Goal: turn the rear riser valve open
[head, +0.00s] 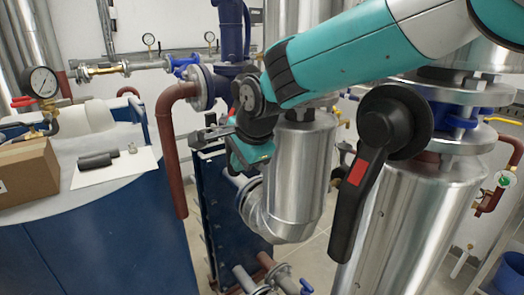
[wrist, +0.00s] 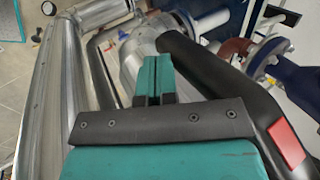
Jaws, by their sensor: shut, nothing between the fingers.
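A black valve lever with a red patch (head: 352,200) hangs down at a slant from a round black hub (head: 393,122), in front of a silver riser on the right in the head view. I cannot tell whether this is the rear riser valve. The same lever (wrist: 215,75) runs diagonally along the right of the wrist view, with its red patch at lower right. My gripper (head: 238,158) is left of the lever in the head view. In the wrist view its teal fingers (wrist: 152,62) are together and empty, apart from the lever. The fingertips are hard to make out in the head view.
A silver elbow pipe (head: 290,200) stands just behind my gripper. A red-brown pipe (head: 170,150) and a blue plate stack (head: 215,215) are to its left. A blue bench (head: 110,235) carries a cardboard box (head: 25,175). A pressure gauge (head: 40,82) is at far left.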

